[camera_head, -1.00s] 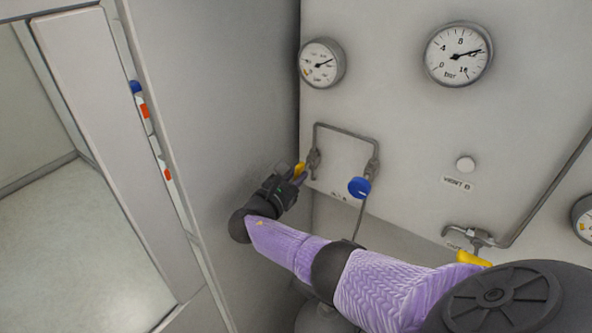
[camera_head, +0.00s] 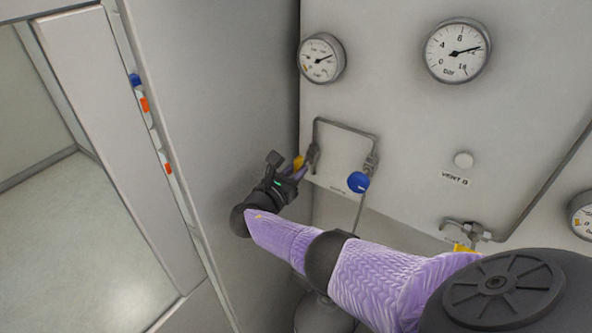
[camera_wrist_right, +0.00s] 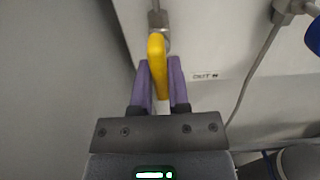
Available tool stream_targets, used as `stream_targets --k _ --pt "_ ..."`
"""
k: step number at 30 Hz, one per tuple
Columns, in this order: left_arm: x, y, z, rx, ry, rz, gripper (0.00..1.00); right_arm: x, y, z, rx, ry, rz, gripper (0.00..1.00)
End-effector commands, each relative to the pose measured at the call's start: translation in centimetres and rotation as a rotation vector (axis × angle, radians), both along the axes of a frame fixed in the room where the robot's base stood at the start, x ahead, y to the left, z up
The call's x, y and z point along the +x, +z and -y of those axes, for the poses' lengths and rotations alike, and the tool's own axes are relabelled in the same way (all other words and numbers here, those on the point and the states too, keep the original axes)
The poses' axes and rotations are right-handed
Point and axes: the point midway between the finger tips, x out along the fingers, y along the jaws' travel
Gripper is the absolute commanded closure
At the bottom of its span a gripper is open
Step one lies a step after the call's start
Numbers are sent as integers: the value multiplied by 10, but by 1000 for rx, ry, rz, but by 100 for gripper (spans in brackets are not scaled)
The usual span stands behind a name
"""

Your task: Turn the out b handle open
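The yellow out b handle (camera_head: 298,162) is on a valve at the left end of the bent pipe in the head view. The right wrist view shows the handle (camera_wrist_right: 157,65) close up, pointing down from its valve. My right gripper (camera_head: 295,172) is at this handle. The "OUT B" label (camera_wrist_right: 205,76) is right of the handle. My left gripper is not in view.
A blue knob (camera_head: 358,182) is just right of the handle on the same pipework. A grey side wall (camera_head: 230,110) stands close left of my right gripper. Two gauges (camera_head: 322,58) (camera_head: 457,50) are above. Another yellow handle (camera_head: 463,246) shows partly at lower right.

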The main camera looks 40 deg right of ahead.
Motion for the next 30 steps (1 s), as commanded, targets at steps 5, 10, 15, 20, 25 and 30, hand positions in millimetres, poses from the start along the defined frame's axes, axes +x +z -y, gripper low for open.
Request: stream_targets --k 5,10,15,20,25,30 --pt "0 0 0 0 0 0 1 0 0 0 0 0 0 46" --pt "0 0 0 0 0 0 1 0 0 0 -1 0 1 46" --pt "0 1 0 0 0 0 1 -2 0 -11 0 3 3 46" --pt "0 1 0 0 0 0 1 -14 -1 -51 4 5 3 46" --pt "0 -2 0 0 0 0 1 -24 -1 -85 1 2 1 46" --pt "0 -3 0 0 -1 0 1 -28 0 -96 0 0 1 46"
